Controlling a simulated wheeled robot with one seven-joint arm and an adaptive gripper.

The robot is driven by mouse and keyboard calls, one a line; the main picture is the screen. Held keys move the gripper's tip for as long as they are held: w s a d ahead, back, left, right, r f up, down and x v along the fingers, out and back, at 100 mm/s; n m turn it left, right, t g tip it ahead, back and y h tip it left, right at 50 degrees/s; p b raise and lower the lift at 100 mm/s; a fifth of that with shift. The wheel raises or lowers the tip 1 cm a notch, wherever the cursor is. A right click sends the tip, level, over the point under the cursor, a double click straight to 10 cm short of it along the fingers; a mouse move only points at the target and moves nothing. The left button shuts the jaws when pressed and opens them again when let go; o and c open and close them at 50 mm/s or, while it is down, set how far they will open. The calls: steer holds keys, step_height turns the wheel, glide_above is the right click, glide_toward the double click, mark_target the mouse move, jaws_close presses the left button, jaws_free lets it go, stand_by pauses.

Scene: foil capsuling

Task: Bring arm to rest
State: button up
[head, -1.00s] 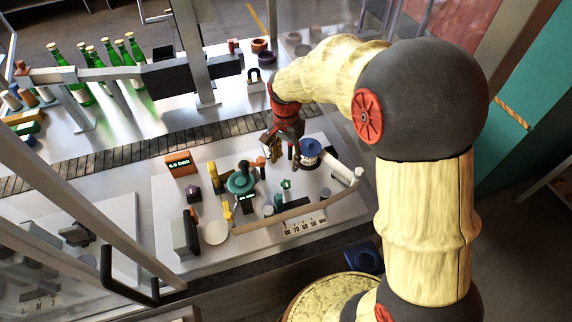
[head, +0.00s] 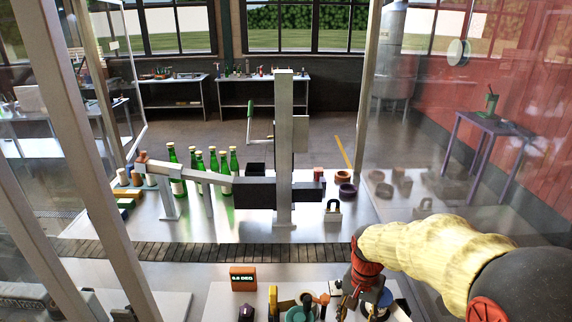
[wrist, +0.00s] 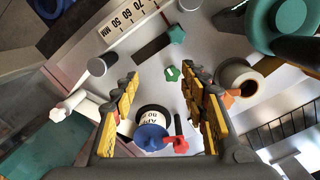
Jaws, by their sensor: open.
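My gripper (wrist: 160,108) is open and empty in the wrist view, its two yellow-padded fingers spread apart. Below and between the fingers is a blue-topped dial with a white scale band (wrist: 152,132), with a small red knob (wrist: 181,145) beside it. In the head view my gripper (head: 348,296) shows at the bottom, low over the pale fixture plate (head: 222,296). My arm reaches in from the lower right. The fingertips are partly hidden in the head view, and I cannot tell whether they touch anything.
An orange display box (head: 243,278) stands on the plate's back left. A slatted conveyor (head: 200,252) runs behind it. Several green bottles (head: 213,170), a grey post (head: 284,150) and a padlock-shaped block (head: 333,211) stand beyond. Clear panels enclose the sides.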

steer(key=s+r+n+t+b, duration=0.3)
steer(key=s+b, duration=0.2)
steer(key=s, duration=0.4)
steer(key=s+r+n+t+b, duration=0.3)
steer(key=s+b, duration=0.3)
steer(key=s, duration=0.3)
steer(key=shift+r, duration=0.65)
steer(key=shift+s, duration=0.1)
steer(key=shift+c, duration=0.7)
